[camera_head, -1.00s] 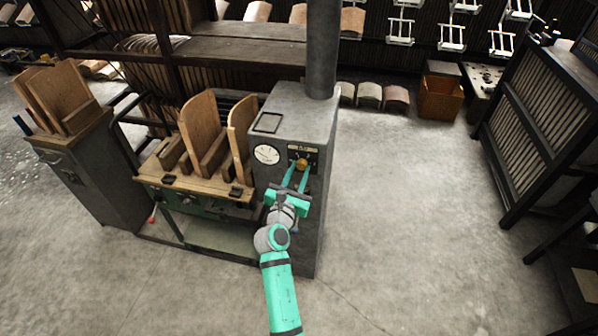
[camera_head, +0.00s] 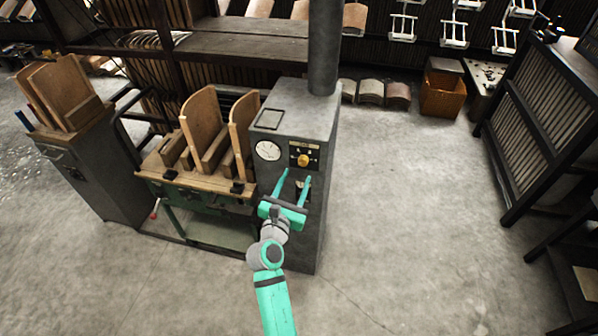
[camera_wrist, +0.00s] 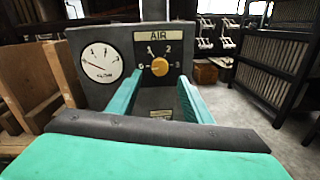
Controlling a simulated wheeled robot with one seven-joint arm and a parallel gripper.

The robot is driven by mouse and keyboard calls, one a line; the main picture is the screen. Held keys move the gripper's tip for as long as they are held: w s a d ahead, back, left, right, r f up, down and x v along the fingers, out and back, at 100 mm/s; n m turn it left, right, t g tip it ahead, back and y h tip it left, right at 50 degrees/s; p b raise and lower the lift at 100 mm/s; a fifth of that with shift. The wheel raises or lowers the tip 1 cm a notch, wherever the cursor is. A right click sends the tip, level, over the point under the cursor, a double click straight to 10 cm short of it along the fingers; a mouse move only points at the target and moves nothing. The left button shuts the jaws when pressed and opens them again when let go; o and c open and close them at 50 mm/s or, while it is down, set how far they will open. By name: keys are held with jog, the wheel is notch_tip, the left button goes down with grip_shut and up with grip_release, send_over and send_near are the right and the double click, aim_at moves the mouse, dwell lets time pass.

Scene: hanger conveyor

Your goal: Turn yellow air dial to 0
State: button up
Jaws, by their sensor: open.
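The yellow air dial (camera_wrist: 160,67) sits on a dark plate under an "AIR" label (camera_wrist: 158,36) in the wrist view, with marks around it. A 0 mark appears at lower left and a 3 at right; its exact pointing is too small to tell. The dial also shows in the head view (camera_head: 304,160), on the front of the grey machine cabinet (camera_head: 290,220). My gripper (camera_head: 294,175) is open and empty. Its teal fingers are spread apart, below and in front of the dial, not touching it. They also show in the wrist view (camera_wrist: 158,92).
A round white gauge (camera_head: 268,151) is left of the dial. A wooden bench with upright curved boards (camera_head: 203,125) adjoins the cabinet on the left. A black slatted rack (camera_head: 545,130) stands at right. The floor between is clear.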

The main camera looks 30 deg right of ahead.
jog(key=v, duration=0.5)
dwell(0.4)
jog(key=s+a+f+m+t+y, duration=0.1)
jog(key=s+a+f+m+y, duration=0.35)
jog(key=s+a+f, duration=0.35)
jog(key=s+a+f+m+t+y, duration=0.1)
jog(key=s+a+f+m+y, duration=0.4)
jog(key=s+a, duration=0.5)
jog(key=s+a+r+m+y, duration=0.1)
jog(key=s+a+r+m, duration=0.1)
jog(key=s+m, duration=0.3)
jog(key=s+a+r+m+y, duration=0.1)
jog(key=s+a+r+m, duration=0.1)
jog(key=s+m, duration=0.3)
jog(key=s+a+r+m+y, duration=0.1)
jog(key=s+a+m, duration=0.3)
jog(key=s, duration=0.6)
jog(key=shift+s+a+r+m+t, duration=0.35)
jog(key=shift+r+m, duration=0.2)
jog(key=shift+r, duration=0.25)
jog(key=shift+w+y, duration=0.1)
jog(key=shift+y, duration=0.15)
